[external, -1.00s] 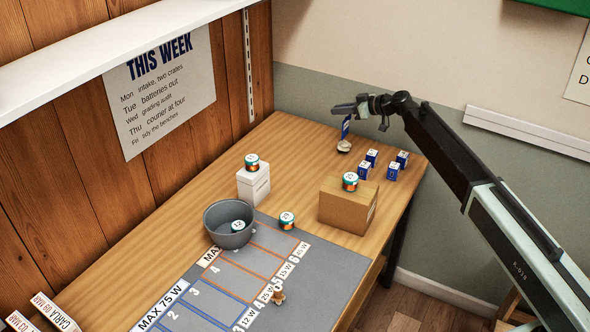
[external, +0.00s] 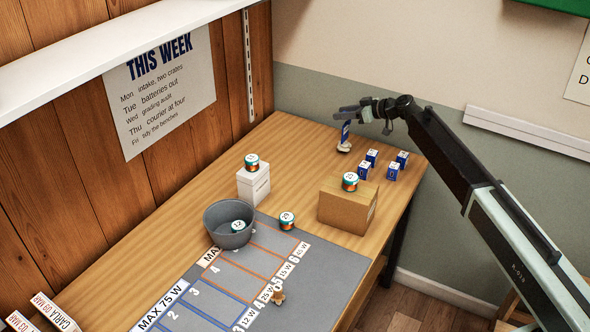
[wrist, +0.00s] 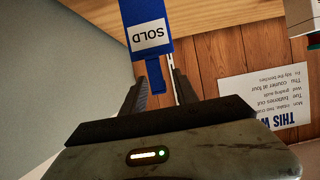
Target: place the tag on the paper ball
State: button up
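The blue tag (external: 346,131) stands upright just under my gripper, its lower end at the paper ball (external: 344,148) and seemingly touching it. The pale paper ball lies near the back right of the bench; the tag hides part of it. In the wrist view the tag (wrist: 150,35) shows a white SOLD label, and its narrow blue end lies between the fingers. My gripper (external: 350,108) is open above the tag. Its two fingers also show spread in the wrist view (wrist: 159,92), with gaps beside the tag's end. The ball does not show there.
Several blue-and-white boxes (external: 372,156) stand just right of the ball. A cardboard box (external: 340,210) with a tin (external: 350,182) on it is nearer the camera. A white box (external: 253,186) and grey bowl (external: 230,239) stand left. The wood left of the ball is clear.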

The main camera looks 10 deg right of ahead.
jog(key=p+v, duration=0.3)
jog(key=v, duration=0.7)
jog(key=shift+s+d, duration=0.15)
jog(key=shift+s, duration=0.05)
jog(key=s+a+f+m+g+h, duration=0.15)
jog(key=s+f, duration=0.25)
jog(key=s, duration=0.5)
jog(key=s+f+m+g+h, duration=0.1)
jog(key=s+f+g, duration=0.3)
jog(key=s, duration=0.6)
jog(key=s+d+f+m+g+h, duration=0.1)
jog(key=s+d+f+m+h, duration=0.1)
jog(key=s, duration=0.5)
jog(key=s+d+f+m+g+h, duration=0.1)
jog(key=s+d+f+m+h, duration=0.1)
jog(key=s, duration=0.5)
jog(key=s+d+f+m+g+h, duration=0.2)
jog(key=s+d+h, duration=0.1)
jog(key=s, duration=0.4)
jog(key=shift+s+d+f, duration=0.3)
jog(key=shift+s+d, duration=0.05)
jog(key=shift+s, duration=0.05)
